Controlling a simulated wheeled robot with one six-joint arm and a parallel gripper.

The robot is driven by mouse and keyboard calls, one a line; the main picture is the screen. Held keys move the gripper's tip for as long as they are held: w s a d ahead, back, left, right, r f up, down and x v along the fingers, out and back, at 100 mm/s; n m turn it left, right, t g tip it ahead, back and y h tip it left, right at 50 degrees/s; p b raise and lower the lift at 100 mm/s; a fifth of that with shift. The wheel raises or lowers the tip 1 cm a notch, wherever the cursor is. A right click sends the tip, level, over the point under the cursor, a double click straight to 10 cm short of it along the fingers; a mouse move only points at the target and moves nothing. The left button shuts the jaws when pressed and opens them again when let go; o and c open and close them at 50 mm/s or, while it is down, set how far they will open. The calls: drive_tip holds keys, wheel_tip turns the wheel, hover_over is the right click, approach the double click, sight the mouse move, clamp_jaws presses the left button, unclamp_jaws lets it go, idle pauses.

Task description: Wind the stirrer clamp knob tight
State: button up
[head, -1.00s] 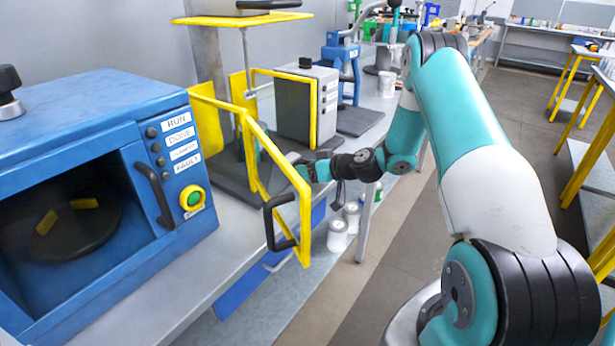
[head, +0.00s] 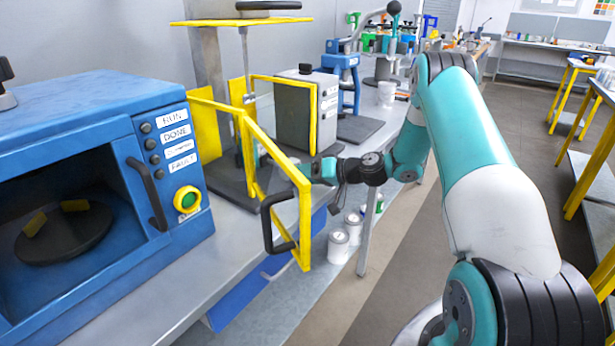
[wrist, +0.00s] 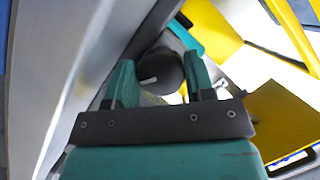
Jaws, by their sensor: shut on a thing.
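The clamp knob (wrist: 160,72) is dark and round with a short white mark on its face. In the wrist view it sits between the two teal fingers of my gripper (wrist: 178,68), which is shut on it. In the head view my gripper (head: 312,171) reaches in beside the yellow guard frame (head: 304,215) of the stirrer stand. The guard frame and my wrist hide the knob there. The stirrer's thin vertical shaft (head: 245,65) shows above, beneath a yellow top plate (head: 225,21).
A blue cabinet (head: 80,110) with a labelled panel stands at the left. A grey box (head: 300,115) with a yellow-edged guard stands behind the stirrer. White tubs (head: 338,246) are below the bench. The floor (head: 430,250) to the right is clear.

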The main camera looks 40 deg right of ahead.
drive_tip(key=o, duration=0.9)
